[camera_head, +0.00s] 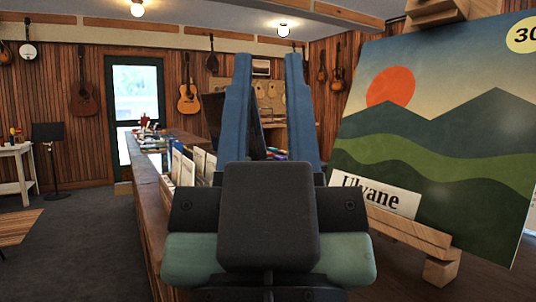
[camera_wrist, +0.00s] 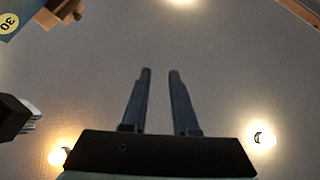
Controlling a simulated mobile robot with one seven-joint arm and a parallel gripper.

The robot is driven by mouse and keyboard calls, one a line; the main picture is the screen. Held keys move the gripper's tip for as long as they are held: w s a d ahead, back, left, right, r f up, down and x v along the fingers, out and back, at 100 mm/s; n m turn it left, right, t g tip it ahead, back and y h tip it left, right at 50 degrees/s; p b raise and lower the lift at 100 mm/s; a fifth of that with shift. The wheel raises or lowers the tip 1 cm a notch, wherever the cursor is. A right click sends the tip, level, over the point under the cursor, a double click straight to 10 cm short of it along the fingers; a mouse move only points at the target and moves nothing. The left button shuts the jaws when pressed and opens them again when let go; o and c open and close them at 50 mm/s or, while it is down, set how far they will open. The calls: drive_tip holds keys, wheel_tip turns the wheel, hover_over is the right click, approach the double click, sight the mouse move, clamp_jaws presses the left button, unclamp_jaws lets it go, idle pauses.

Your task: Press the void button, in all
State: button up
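My gripper (camera_head: 270,75) stands upright in the middle of the head view, its two blue fingers apart with nothing between them. It also shows in the wrist view (camera_wrist: 160,72), pointing up at the ceiling, fingers apart and empty. No void button can be made out in either view. A dark flat panel (camera_head: 226,118), perhaps the back of a screen, stands on the counter behind my gripper and is partly hidden by it.
A long wooden counter (camera_head: 149,207) runs away from me, with upright sleeves (camera_head: 184,167) on it. A large landscape painting (camera_head: 433,130) on a wooden easel (camera_head: 441,268) stands close at the right. A music stand (camera_head: 49,134) is at the left. Carpet (camera_head: 88,240) is open at the left.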

clamp_jaws()
idle(1.1)
